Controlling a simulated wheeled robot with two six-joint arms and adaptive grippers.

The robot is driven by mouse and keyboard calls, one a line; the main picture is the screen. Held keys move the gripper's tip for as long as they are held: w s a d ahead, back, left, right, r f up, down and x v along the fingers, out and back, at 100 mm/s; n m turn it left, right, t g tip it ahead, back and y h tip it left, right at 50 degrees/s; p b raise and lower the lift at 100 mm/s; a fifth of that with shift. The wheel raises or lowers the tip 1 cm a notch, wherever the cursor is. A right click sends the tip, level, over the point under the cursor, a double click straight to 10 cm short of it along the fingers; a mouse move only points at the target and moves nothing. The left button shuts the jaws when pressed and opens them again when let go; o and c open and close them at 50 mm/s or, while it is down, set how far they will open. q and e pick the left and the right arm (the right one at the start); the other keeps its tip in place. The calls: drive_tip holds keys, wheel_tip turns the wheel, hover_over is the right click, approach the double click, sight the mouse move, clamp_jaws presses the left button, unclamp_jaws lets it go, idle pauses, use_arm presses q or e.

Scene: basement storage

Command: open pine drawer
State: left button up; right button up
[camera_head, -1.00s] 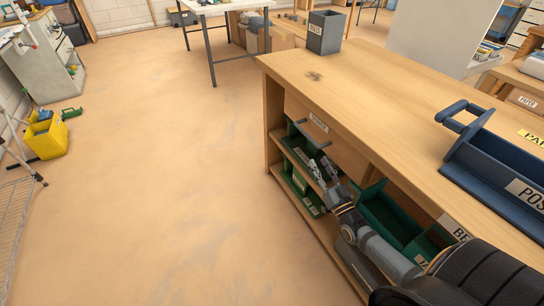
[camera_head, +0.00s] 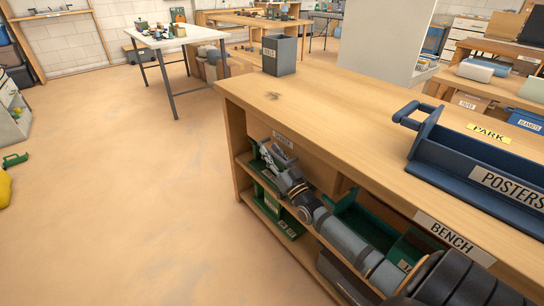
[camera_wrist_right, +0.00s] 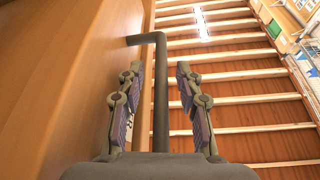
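The pine drawer (camera_head: 318,168) sits under the top of the wooden bench and looks shut, with a small label on its front. In the right wrist view its wooden front (camera_wrist_right: 60,80) fills the left side. Its dark bar handle (camera_wrist_right: 160,100) stands out from the front and runs between my right fingers. My right gripper (camera_head: 272,153) is at the drawer front in the head view. In the wrist view the right gripper (camera_wrist_right: 158,78) is open, one finger on each side of the handle, with gaps visible. My left gripper is not in view.
Green bins (camera_head: 355,215) stand on the shelf below the drawer. On the bench top (camera_head: 330,120) are a grey bin (camera_head: 280,56) and a blue posters tray (camera_head: 470,160).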

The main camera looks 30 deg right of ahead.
drive_tip(key=shift+c, duration=0.3)
clamp_jaws()
drive_tip(key=shift+a, duration=0.1)
